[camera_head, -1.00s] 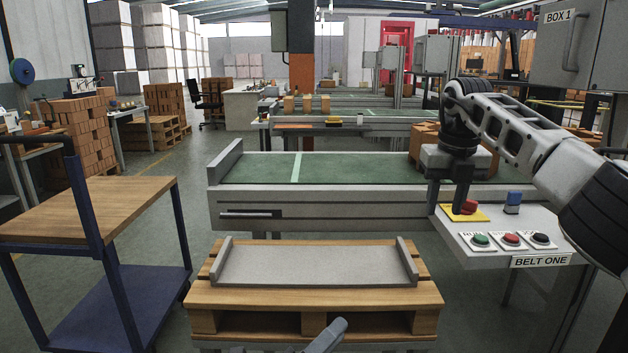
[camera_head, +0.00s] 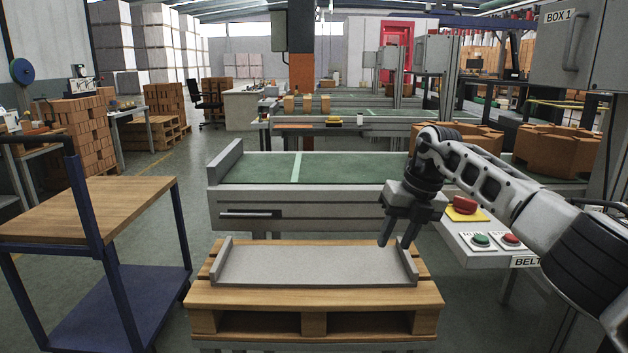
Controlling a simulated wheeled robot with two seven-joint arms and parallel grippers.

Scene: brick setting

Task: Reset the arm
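My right arm comes in from the right. Its gripper (camera_head: 397,244) points down with its two fingers apart and nothing between them. It hangs in front of the conveyor, above the right end of the grey tray (camera_head: 310,265), left of the red button on a yellow plate (camera_head: 465,206). The gripper is apart from the button. My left gripper is not in view.
The grey tray lies on a wooden pallet (camera_head: 315,297). The green-topped conveyor (camera_head: 340,167) runs behind it, with brown brick blocks (camera_head: 555,150) at right. A control panel (camera_head: 470,245) stands at right, a wooden-topped cart (camera_head: 90,210) at left.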

